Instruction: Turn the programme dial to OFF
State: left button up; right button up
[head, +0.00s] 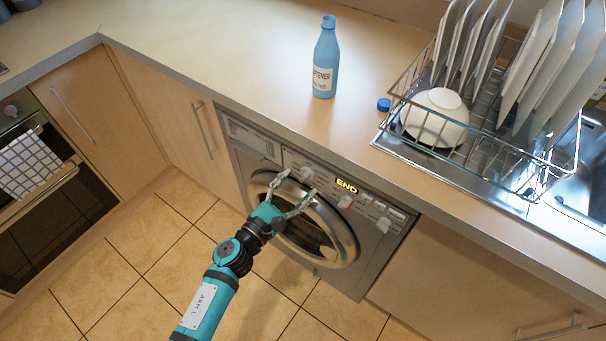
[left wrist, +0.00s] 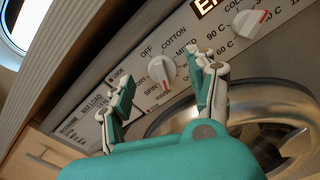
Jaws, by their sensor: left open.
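The washing machine (head: 252,160) stands under the counter. Its programme dial (head: 306,173) is a white knob on the front panel, and it also shows in the left wrist view (left wrist: 161,72). OFF is printed at the dial's upper left, COTTON above it. My left gripper (head: 299,182) is open, one finger on each side of the dial in the left wrist view (left wrist: 165,75). Contact with the dial cannot be made out. My right gripper is not in view.
The display (head: 346,186) reads END. Two more knobs (head: 345,202) (head: 383,225) sit right of the dial. The round door (head: 345,235) is below. A blue bottle (head: 325,60), a blue cap (head: 384,104) and a dish rack (head: 480,150) stand on the counter. Floor in front is clear.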

aim_at(304, 178)
pick_arm(q)
jog(key=shift+x, duration=1.65)
jog(key=c, duration=1.1)
jog(key=shift+n, duration=0.3)
